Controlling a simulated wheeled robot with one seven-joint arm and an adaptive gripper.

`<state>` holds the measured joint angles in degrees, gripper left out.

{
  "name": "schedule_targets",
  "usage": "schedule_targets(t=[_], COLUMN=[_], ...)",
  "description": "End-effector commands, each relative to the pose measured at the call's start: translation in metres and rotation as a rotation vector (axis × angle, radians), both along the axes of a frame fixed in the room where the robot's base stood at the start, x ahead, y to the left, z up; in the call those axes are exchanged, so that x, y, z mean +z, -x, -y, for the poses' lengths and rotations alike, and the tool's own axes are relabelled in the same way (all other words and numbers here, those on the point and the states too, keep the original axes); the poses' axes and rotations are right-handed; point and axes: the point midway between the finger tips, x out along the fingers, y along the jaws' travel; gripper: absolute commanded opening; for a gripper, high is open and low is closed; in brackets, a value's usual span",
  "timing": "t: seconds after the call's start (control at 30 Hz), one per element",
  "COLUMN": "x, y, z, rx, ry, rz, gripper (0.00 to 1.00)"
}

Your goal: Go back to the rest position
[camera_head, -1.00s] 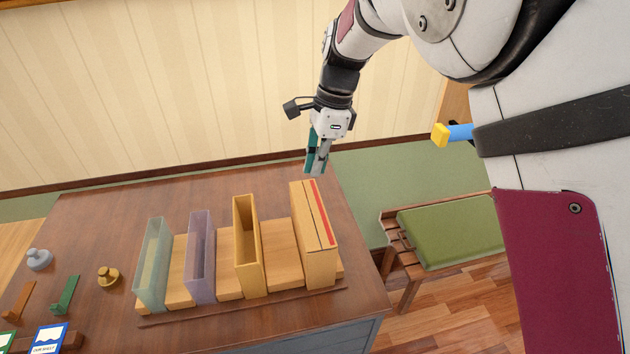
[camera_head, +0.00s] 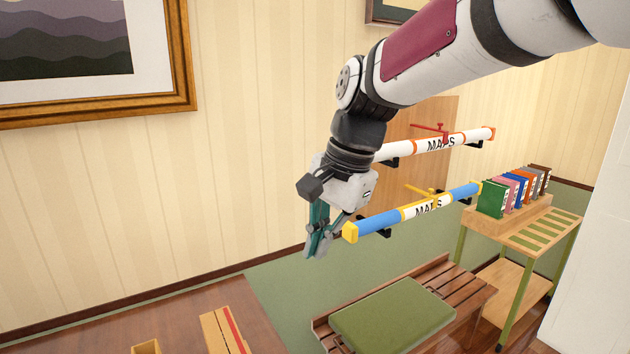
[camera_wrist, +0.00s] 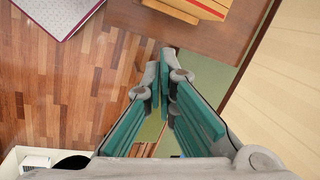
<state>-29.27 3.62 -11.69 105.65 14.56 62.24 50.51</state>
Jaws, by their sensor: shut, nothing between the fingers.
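My gripper (camera_head: 316,250) hangs from my arm in the middle of the head view, pointing down. Its teal and grey fingers are shut and hold nothing. In the head view it appears just left of the yellow end of the blue map tube (camera_head: 376,222); I cannot tell how far apart they are in depth. In the wrist view the fingers (camera_wrist: 167,82) come together at the tips, with the floor and a table edge beyond them.
A white map tube (camera_head: 460,140) is mounted above the blue one. A bench (camera_head: 465,297) with a green cushion (camera_head: 392,314) stands below. A cart (camera_head: 550,238) with several books is at right. The brown table (camera_head: 180,322) with wooden holders is at lower left.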

Motion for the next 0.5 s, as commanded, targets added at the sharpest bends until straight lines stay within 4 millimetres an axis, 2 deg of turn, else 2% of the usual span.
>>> schedule_targets(t=[0.03, 0.2, 0.33, 0.5], x=[0.008, 0.02, 0.021, 0.013], y=[0.011, 0.048, 0.081, 0.124], z=[0.021, 0.076, 0.111, 0.149], rx=[0.031, 0.168, 0.274, 0.412], ry=[0.002, 0.049, 0.114, 0.234], rz=[0.039, 0.173, 0.271, 0.38], gripper=[0.0, 0.0, 0.0, 0.0])
